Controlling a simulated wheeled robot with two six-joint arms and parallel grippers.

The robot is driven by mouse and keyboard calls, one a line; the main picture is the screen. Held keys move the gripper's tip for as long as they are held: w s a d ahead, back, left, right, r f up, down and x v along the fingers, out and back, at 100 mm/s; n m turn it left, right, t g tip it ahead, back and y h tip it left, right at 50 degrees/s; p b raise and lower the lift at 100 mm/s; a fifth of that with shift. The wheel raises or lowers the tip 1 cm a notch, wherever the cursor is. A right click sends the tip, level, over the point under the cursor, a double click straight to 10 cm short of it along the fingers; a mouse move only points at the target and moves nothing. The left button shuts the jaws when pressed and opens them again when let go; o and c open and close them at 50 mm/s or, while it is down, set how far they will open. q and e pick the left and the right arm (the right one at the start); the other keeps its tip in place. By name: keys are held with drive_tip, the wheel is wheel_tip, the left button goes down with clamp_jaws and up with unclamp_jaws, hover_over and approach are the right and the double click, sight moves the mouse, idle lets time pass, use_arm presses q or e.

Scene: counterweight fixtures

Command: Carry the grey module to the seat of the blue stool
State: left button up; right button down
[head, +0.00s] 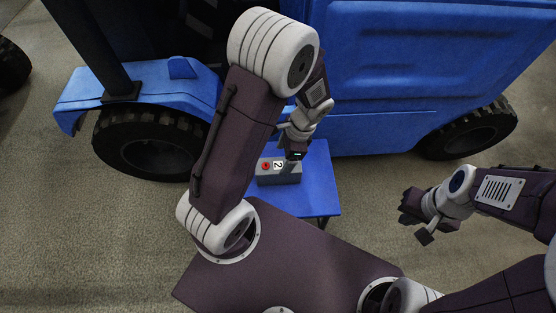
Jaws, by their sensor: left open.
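The grey module (285,179), a small box with a red button and a white label reading 2, rests on the seat of the blue stool (322,190). My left gripper (296,153) is open, directly above or at the module's far right edge; whether it touches the module I cannot tell. My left arm hides the stool's left part. My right gripper (415,222) is open and empty, over the floor to the right of the stool.
A large blue vehicle (430,70) with black tyres (150,145) stands just behind the stool, close to my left arm. The concrete floor (90,240) is clear at the left and between the stool and my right gripper.

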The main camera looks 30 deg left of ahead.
use_arm(q)
drive_tip(key=v, duration=0.2)
drive_tip(key=shift+d+r+p, duration=0.1)
drive_tip(key=shift+r+p, duration=0.2)
drive_tip(key=shift+r, duration=0.05)
drive_tip(key=s+r+n+t+h, duration=0.2)
drive_tip(key=s+r+n, duration=0.3)
drive_tip(key=n, duration=0.7)
drive_tip(key=shift+t+h, duration=0.4)
use_arm(e)
drive_tip(key=shift+r, duration=0.55)
use_arm(q)
drive_tip(key=shift+d, duration=0.15)
use_arm(e)
drive_tip(key=shift+r, duration=0.1)
use_arm(q)
wheel_tip(320, 180, up, 26)
drive_tip(key=p, duration=2.6)
drive_tip(key=shift+r, duration=0.2)
use_arm(e)
wheel_tip(320, 180, up, 26)
drive_tip(key=shift+r, duration=0.2)
